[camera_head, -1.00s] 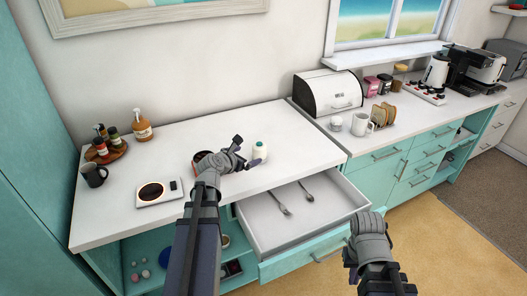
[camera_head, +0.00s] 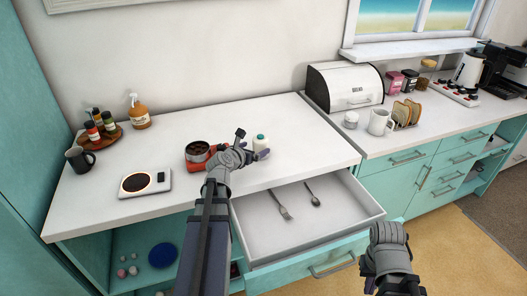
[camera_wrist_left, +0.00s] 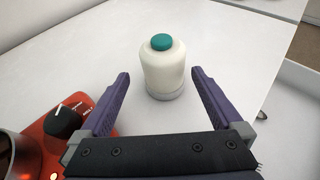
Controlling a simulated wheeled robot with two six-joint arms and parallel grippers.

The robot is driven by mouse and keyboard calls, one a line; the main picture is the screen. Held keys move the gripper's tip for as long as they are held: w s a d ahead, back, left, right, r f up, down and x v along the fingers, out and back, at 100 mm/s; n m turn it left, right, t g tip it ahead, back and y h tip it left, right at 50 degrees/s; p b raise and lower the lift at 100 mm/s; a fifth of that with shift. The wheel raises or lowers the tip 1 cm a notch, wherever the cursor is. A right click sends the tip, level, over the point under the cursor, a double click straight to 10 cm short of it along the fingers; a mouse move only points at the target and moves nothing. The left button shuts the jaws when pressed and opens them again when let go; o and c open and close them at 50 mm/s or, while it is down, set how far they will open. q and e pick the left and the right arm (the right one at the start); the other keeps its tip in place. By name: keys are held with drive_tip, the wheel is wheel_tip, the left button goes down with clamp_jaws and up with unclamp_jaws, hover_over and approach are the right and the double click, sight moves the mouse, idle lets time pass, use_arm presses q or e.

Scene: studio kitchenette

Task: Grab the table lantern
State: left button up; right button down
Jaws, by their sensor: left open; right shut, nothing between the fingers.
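The table lantern (camera_head: 260,144) is a small white cylinder with a teal button on top. It stands upright on the white counter, just right of my left gripper (camera_head: 247,148). In the left wrist view the lantern (camera_wrist_left: 163,70) is ahead of the two purple fingers of my left gripper (camera_wrist_left: 160,105). The fingers are open, spread to either side of its near edge, and not touching it. My right gripper (camera_head: 372,284) is at the lower right in front of the cabinets, away from the lantern, and it is shut and empty.
A red appliance (camera_head: 196,154) with a dark round top stands just left of my left gripper. An open drawer (camera_head: 338,222) with a fork and spoon juts out below the counter. A kitchen scale (camera_head: 159,188) lies farther left. The counter behind the lantern is clear.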

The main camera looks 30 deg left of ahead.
sight(264, 145)
use_arm(q)
drive_tip(key=shift+w+f, duration=0.1)
drive_tip(key=shift+f, duration=0.1)
drive_tip(key=shift+b+x, duration=0.45)
drive_tip(key=shift+x, duration=0.5)
drive_tip(key=shift+d+b+x, duration=0.2)
drive_tip(key=shift+b+x, duration=0.85)
drive_tip(key=shift+x, duration=1.95)
drive_tip(key=shift+r, duration=0.1)
drive_tip(key=shift+c, duration=0.2)
clamp_jaws()
drive_tip(key=shift+r, duration=0.1)
wheel_tip(264, 145, up, 10)
drive_tip(key=p, duration=1)
